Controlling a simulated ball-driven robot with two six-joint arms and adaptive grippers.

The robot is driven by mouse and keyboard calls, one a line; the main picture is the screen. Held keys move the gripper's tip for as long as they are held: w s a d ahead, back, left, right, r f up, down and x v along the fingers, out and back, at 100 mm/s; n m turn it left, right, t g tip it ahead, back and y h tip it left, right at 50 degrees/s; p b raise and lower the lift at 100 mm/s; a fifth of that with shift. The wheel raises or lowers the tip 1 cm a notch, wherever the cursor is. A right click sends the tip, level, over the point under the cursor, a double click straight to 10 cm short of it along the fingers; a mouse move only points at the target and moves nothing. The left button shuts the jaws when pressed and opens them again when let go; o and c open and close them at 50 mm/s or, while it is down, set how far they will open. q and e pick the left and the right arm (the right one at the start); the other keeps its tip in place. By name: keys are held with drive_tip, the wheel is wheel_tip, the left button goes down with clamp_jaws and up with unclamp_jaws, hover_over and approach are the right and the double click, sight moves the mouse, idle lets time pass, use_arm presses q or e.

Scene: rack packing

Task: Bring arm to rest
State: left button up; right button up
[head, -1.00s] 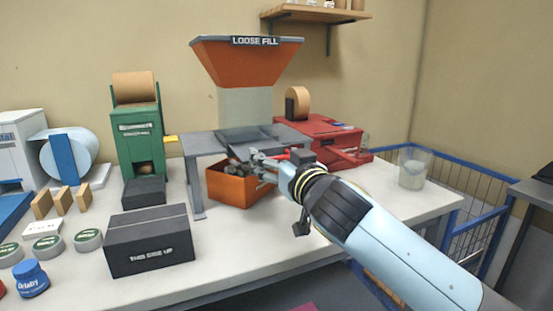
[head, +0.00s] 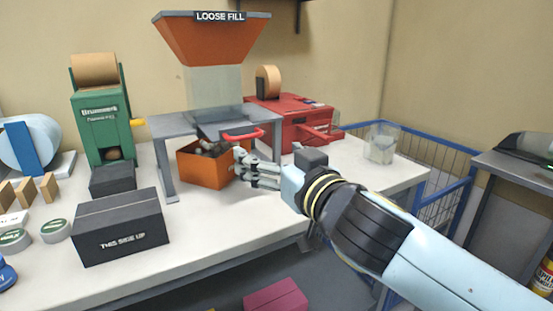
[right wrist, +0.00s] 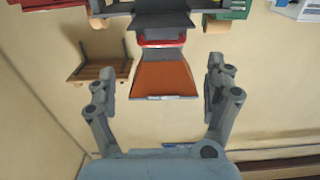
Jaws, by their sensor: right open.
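My right gripper (head: 243,168) is in front of the right side of the orange bin (head: 190,168) in the head view. The bin stands under the loose fill hopper (head: 213,42) and holds dark grey lumps. In the right wrist view the two fingers of my right gripper (right wrist: 160,88) are spread wide with nothing between them. The orange hopper also shows beyond them in the right wrist view (right wrist: 163,75). My left gripper does not show in either view.
A black box (head: 120,228) stands at the front of the white table (head: 215,225). A red machine (head: 290,118) stands behind my right gripper, with a glass jar (head: 382,145) to its right. A blue wire cart (head: 445,190) is beside the table.

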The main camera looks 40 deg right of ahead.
drive_tip(key=shift+v, duration=0.8)
drive_tip(key=shift+w+f, duration=0.1)
wheel_tip(320, 180, down, 23)
drive_tip(key=s+d+n+g+y, duration=0.1)
drive_tip(key=n+g, duration=0.1)
drive_tip(key=g, duration=0.3)
drive_tip(key=s+f+g, duration=0.1)
drive_tip(key=s+f, duration=0.2)
drive_tip(key=f, duration=0.3)
drive_tip(key=s+f+g+y+b, duration=0.1)
drive_tip(key=s+f+g, duration=0.15)
drive_tip(key=f, duration=0.35)
drive_tip(key=s+f+g, duration=0.1)
drive_tip(key=s+f, duration=0.3)
drive_tip(key=f, duration=0.2)
drive_tip(key=s+f+g, duration=0.2)
drive_tip(key=s+f, duration=0.4)
drive_tip(key=s, duration=0.3)
drive_tip(key=s+a+f+g+y, duration=0.1)
drive_tip(key=s+f+g, duration=0.1)
drive_tip(key=s+f, duration=0.5)
drive_tip(key=s+a+f+n+g+b, duration=0.1)
drive_tip(key=s+f+g, duration=0.2)
drive_tip(key=s, duration=0.9)
wheel_tip(320, 180, down, 3)
drive_tip(key=shift+s+a+f+y, duration=0.2)
drive_tip(key=shift+s+a+y, duration=0.05)
drive_tip(key=shift+s+y, duration=0.05)
